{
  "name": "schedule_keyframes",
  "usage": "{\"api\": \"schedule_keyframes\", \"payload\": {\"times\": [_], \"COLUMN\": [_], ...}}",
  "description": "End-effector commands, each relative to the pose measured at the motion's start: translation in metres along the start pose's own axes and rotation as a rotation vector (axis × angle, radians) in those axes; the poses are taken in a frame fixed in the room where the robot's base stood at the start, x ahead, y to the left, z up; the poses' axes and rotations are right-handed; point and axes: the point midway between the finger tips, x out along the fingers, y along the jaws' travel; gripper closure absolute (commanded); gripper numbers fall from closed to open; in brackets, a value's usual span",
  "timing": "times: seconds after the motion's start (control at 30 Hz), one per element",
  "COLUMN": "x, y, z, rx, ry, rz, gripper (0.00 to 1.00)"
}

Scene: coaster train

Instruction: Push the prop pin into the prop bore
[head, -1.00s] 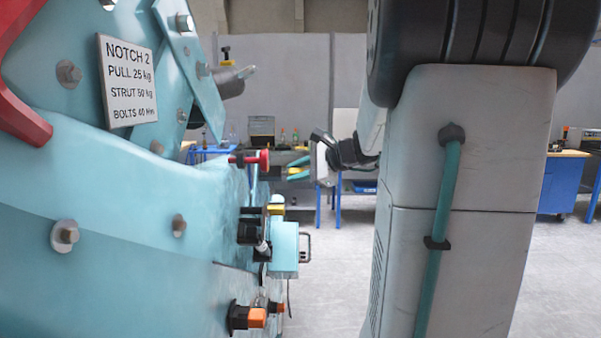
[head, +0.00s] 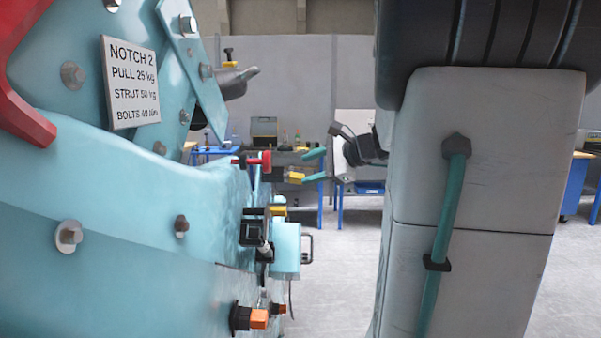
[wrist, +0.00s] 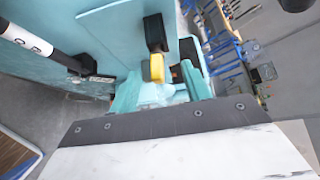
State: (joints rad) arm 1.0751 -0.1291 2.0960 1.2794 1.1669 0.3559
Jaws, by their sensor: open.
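A red-knobbed pin (head: 265,160), which looks like the prop pin, sticks out sideways from the right edge of the light blue machine body. The bore cannot be made out. My gripper (head: 304,167) is open, with its two teal fingers spread one above the other just right of the red knob in the head view. The fingers look apart from the knob, and nothing shows between them. In the wrist view the teal fingers extend past the dark front plate of my gripper (wrist: 155,95); the red knob is not visible there.
Below the pin, a black and yellow clamp-like part (head: 256,228) and an orange-tipped black fitting (head: 248,317) project from the machine. A sign plate (head: 131,82) is at upper left. Workbenches (head: 350,190) stand far back. The floor right of the machine is clear.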

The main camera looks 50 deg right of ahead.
Motion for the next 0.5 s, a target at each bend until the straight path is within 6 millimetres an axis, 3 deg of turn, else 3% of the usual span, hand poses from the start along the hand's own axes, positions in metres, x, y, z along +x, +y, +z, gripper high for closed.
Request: {"api": "schedule_keyframes", "payload": {"times": [0.2,0.5], "x": [-0.028,-0.032], "y": [0.000,0.000], "z": [0.000,0.000], "rx": [-0.001,-0.001], "ry": [0.002,-0.001], "rz": [-0.001,0.000], "gripper": [0.52,0.52]}}
